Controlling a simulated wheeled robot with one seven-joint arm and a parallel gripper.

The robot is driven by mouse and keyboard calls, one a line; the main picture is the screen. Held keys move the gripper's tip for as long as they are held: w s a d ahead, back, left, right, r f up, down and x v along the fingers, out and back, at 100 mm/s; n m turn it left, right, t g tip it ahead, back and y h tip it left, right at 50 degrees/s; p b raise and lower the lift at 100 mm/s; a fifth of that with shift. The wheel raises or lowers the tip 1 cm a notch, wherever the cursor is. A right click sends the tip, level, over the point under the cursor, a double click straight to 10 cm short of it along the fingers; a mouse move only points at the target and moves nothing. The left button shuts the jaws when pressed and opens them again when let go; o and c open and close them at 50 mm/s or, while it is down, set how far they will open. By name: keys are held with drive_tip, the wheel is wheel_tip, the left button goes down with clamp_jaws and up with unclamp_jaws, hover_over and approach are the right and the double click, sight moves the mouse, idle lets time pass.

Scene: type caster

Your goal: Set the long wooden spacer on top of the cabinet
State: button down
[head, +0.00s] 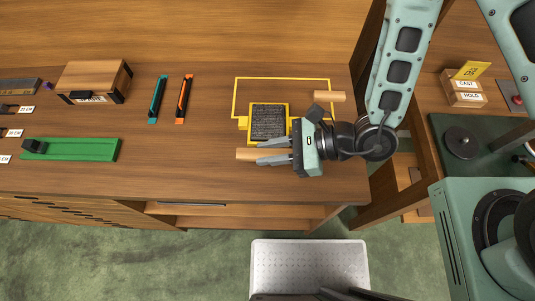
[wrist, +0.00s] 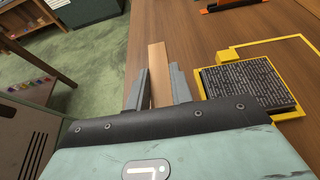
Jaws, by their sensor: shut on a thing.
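The long wooden spacer (head: 247,154) is a pale, narrow stick. My gripper (head: 264,152) is shut on it over the bench, left of my wrist, with its left end sticking out past the fingers. In the wrist view the spacer (wrist: 157,62) runs between the two grey fingers (wrist: 158,80). Its other end is hidden by my gripper. I cannot tell whether it touches the bench. A small wooden box with a dark front handle and a label, which looks like the cabinet (head: 100,75), stands at the back left of the bench. Its top is bare.
A yellow frame with a dark type block (head: 268,121) lies just behind my gripper. A shorter wooden piece (head: 329,96) lies behind my wrist. Teal (head: 158,99) and orange (head: 184,99) holders and a green tray (head: 85,149) lie to the left.

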sight(270, 166)
drive_tip(key=shift+f+p, duration=0.5)
drive_tip(key=shift+f, duration=2)
drive_tip(key=shift+f, duration=0.1)
drive_tip(key=shift+f, duration=0.15)
drive_tip(key=c, duration=1.2)
unclamp_jaws()
drive_tip(key=shift+c, duration=0.2)
